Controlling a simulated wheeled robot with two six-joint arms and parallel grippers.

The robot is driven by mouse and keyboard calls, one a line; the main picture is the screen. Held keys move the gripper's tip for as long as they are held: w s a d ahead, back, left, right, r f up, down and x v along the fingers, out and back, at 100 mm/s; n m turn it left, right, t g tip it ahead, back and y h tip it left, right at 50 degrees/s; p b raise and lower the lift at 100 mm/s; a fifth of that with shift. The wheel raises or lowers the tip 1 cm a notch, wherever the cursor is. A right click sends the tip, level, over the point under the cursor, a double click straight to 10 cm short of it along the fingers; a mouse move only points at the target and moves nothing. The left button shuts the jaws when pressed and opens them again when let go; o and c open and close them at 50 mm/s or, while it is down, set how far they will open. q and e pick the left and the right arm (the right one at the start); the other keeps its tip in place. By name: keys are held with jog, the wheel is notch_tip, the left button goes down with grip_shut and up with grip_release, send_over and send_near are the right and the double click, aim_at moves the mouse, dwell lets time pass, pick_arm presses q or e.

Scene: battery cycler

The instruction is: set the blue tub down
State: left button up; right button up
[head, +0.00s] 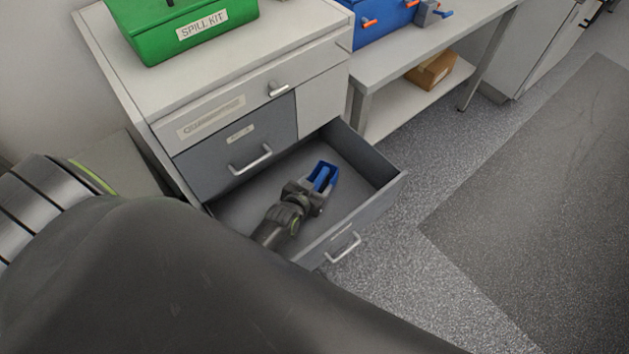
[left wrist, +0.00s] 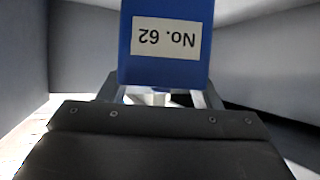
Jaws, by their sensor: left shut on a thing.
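The small blue tub (head: 323,174) is inside the open lower drawer (head: 368,163) of the cabinet. My left gripper (head: 316,184) is shut on it, with its arm reaching down into the drawer. In the left wrist view the blue tub (left wrist: 168,66) fills the top middle, and its white label reads "No. 62" upside down. The left gripper (left wrist: 160,95) shows there below the tub. I cannot tell whether the tub touches the drawer floor. My right gripper is not in view.
The drawer front (head: 352,228) and side walls surround the gripper. A closed drawer (head: 238,150) is above. A green spill kit box (head: 180,25) stands on the cabinet. A bench (head: 430,42) to the right carries a blue box (head: 378,20), with a cardboard box (head: 431,70) on its lower shelf.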

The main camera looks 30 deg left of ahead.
pick_arm(q)
notch_tip(320, 180, down, 4)
jog(key=shift+w+r+b, duration=0.1)
jog(key=shift+r+b, duration=0.05)
jog(key=shift+b, duration=0.65)
jog(key=shift+f, duration=0.3)
jog(key=shift+f, duration=0.15)
jog(key=o, duration=1.6)
jog(key=shift+c, duration=0.2)
